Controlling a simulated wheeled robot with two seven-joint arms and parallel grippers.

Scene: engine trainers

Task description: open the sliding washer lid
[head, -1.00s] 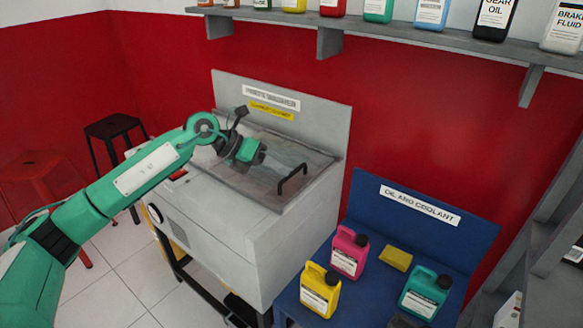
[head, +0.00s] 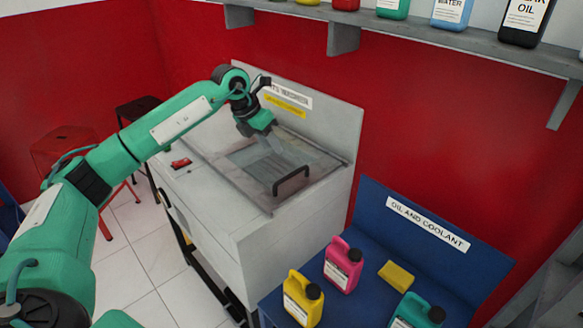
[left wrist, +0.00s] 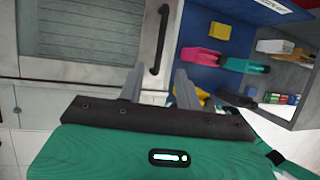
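The washer (head: 245,215) is a light grey box with a tall back panel. Its sliding lid (head: 240,160) is a grey, partly see-through panel on top. A black bar handle (head: 291,181) stands near the lid's right end. In the left wrist view the lid (left wrist: 85,30) is at upper left, and the handle (left wrist: 160,40) runs upright beyond the fingertips. My left gripper (head: 266,146) is above the lid, behind and left of the handle, pointing down. In the left wrist view its two fingers (left wrist: 158,78) are apart with nothing gripped. My right gripper is not in view.
A blue bench (head: 365,262) with pink (head: 343,265) and yellow (head: 303,298) bottles stands right of the washer. A shelf (head: 400,35) of bottles hangs on the red wall. A red switch (head: 181,163) is on the washer's left top. Stools stand at left.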

